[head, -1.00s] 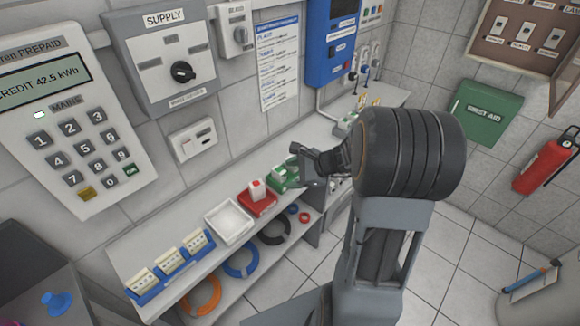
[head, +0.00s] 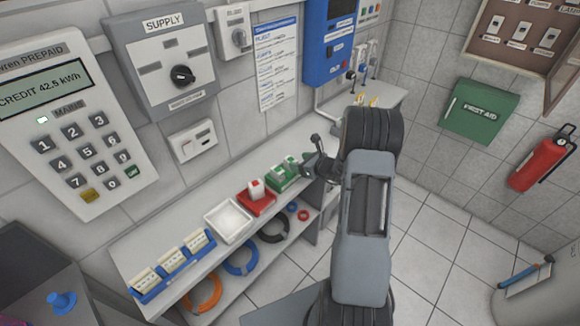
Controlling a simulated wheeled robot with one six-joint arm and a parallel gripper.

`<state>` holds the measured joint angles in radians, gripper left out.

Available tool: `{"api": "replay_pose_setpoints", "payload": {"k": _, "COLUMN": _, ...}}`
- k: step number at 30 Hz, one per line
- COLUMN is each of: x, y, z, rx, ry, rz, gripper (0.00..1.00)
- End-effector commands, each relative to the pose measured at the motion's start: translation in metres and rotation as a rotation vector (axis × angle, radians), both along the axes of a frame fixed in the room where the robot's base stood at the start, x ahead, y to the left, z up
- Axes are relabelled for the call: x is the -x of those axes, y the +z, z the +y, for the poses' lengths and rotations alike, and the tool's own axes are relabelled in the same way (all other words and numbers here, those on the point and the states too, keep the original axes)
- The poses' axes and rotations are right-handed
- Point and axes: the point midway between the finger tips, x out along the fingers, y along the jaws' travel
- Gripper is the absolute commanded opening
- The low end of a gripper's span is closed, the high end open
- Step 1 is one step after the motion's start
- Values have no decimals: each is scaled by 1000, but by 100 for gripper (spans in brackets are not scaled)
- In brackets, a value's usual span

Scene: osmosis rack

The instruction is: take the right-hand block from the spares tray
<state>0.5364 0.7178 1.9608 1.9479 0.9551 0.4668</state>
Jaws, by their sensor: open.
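A green tray (head: 277,187) on the shelf holds small green-and-white blocks (head: 290,163). A red tray (head: 254,207) to its left holds a white-and-red block (head: 255,188). A blue holder (head: 154,295) at the near left end carries 3 cream blocks (head: 172,260). No label shows which of these is the spares tray. My gripper (head: 309,154) is open, just right of the green tray and apparently above the shelf. I see nothing between its fingers. The gripper and arm hide part of the shelf behind them.
An empty white tray (head: 222,230) sits between the blue holder and the red tray. Coloured rings, including an orange one (head: 203,294), lie on the lower shelf. Wall boxes stand behind the shelf. The tiled floor (head: 424,250) at right is clear.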

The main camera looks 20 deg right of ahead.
Motion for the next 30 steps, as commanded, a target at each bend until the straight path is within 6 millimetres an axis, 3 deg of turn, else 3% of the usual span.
{"api": "replay_pose_setpoints", "payload": {"k": 15, "x": -41, "y": -20, "z": 22, "rx": 1, "ry": 3, "rz": 0, "gripper": 64}}
{"api": "replay_pose_setpoints", "payload": {"k": 24, "x": -44, "y": -22, "z": 23, "rx": 1, "ry": 0, "rz": 0, "gripper": 64}}
{"api": "replay_pose_setpoints", "payload": {"k": 30, "x": -43, "y": -22, "z": 23, "rx": 1, "ry": 0, "rz": 0, "gripper": 45}}
